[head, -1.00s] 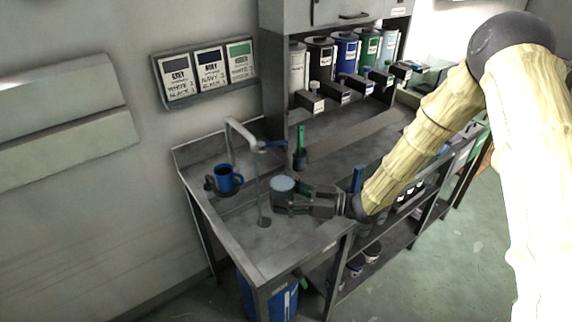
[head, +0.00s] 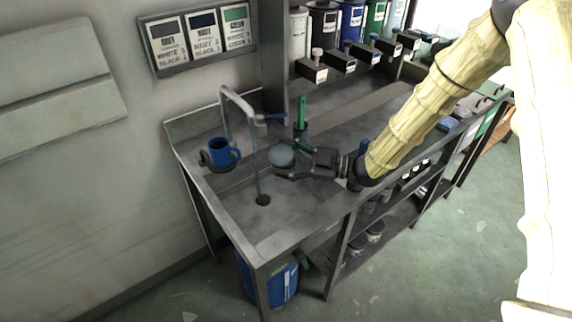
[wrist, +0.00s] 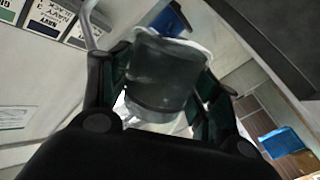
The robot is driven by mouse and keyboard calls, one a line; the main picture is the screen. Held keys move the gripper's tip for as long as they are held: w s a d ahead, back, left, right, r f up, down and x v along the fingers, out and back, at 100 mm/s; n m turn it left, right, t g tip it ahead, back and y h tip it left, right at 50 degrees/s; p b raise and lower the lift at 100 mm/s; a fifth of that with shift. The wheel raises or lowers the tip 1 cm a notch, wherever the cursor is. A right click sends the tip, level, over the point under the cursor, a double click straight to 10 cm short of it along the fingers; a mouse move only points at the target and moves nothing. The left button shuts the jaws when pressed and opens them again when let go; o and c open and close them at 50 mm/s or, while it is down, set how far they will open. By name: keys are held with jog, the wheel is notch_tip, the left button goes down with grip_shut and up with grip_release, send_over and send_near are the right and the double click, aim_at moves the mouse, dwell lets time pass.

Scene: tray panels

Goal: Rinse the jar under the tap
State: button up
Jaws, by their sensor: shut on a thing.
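The jar (head: 283,157) is between the fingers of my gripper (head: 284,166), above the sink. It is greyish and see-through, and its round end shows in the head view. In the wrist view the jar (wrist: 165,78) sits between both fingers, which close on its sides.
A green-handled tool (head: 301,115) stands upright behind the jar. Several paint canisters (head: 350,22) line the shelf at the back. A blue bin (head: 268,278) is under the sink.

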jog(key=shift+w+n+b, duration=0.1)
jog(key=shift+n+b, duration=0.2)
jog(key=shift+n, duration=0.2)
jog(key=shift+s+d+r+n+b, duration=0.1)
jog(key=shift+s+r+n+b, duration=0.15)
jog(key=shift+n, duration=0.25)
jog(key=shift+s+r+n+b, duration=0.1)
jog(key=shift+s+n+b, duration=0.2)
jog(key=shift+n, duration=0.2)
jog(key=shift+n+b, duration=0.3)
jog(key=shift+n, duration=0.1)
jog(key=shift+w+f+n+b, duration=0.2)
jog(key=shift+w+n+b, duration=0.2)
jog(key=shift+n+b, duration=0.4)
jog(key=n, duration=0.1)
jog(key=n+b, duration=0.1)
jog(key=shift+s+r+n+b, duration=0.2)
jog(key=shift+s+n+b, duration=0.05)
jog(key=shift+n+b, duration=0.05)
jog(key=shift+w+n+b, duration=0.15)
jog(key=shift+n+b, duration=0.25)
jog(key=shift+b, duration=0.3)
jog(key=n+b, duration=0.3)
jog(key=b, duration=0.3)
jog(key=shift+r+n, duration=0.1)
jog(key=shift+n, duration=0.3)
jog(key=shift+b, duration=0.45)
jog(key=shift+r+n+b, duration=0.25)
jog(key=shift+n+b, duration=0.2)
jog(key=shift+n, duration=0.05)
